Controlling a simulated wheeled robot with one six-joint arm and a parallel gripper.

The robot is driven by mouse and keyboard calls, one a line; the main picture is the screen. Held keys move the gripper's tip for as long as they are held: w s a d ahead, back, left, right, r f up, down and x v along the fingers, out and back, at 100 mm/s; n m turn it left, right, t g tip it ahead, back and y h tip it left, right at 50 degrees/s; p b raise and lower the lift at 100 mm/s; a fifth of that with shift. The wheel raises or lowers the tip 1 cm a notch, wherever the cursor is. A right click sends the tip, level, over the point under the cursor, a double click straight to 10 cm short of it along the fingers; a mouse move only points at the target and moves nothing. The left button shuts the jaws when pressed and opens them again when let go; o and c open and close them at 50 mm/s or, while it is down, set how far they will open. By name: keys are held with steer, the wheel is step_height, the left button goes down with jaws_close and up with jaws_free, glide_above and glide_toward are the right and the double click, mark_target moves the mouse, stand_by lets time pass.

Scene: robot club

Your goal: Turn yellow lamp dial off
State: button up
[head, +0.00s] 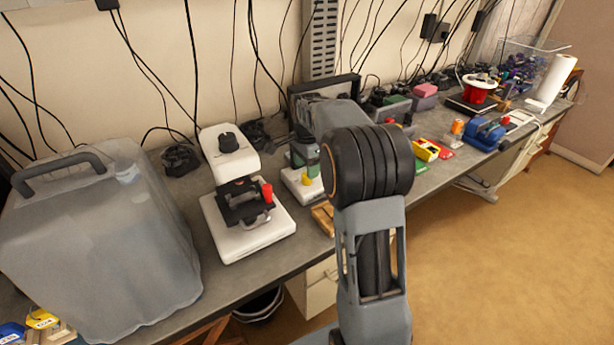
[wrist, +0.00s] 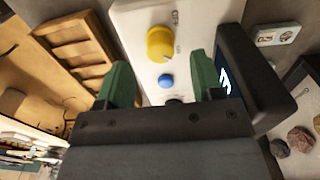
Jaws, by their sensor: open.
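The yellow dial (wrist: 159,43) is a round knob on a white lamp base (wrist: 199,16), seen close up in the wrist view. A blue button (wrist: 166,80) sits below it. Small dark labels are beside the dial, too small to read surely, and its setting is unclear. My gripper (wrist: 158,66) is open, with one green finger on each side of the dial's line. The dial lies just beyond the fingertips, and I see no contact. In the head view the yellow dial (head: 306,179) shows on the small white base, left of my arm, which hides part of the area.
A dark device with a lit screen (wrist: 243,76) stands close to the right finger. A wooden tray (wrist: 75,45) lies to the left. In the head view, a white microscope (head: 230,150) and a large translucent container (head: 100,240) stand farther left on the crowded bench.

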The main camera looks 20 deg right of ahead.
steer(key=shift+f, duration=2.05)
steer(key=shift+c, duration=0.2)
steer(key=c, duration=0.9)
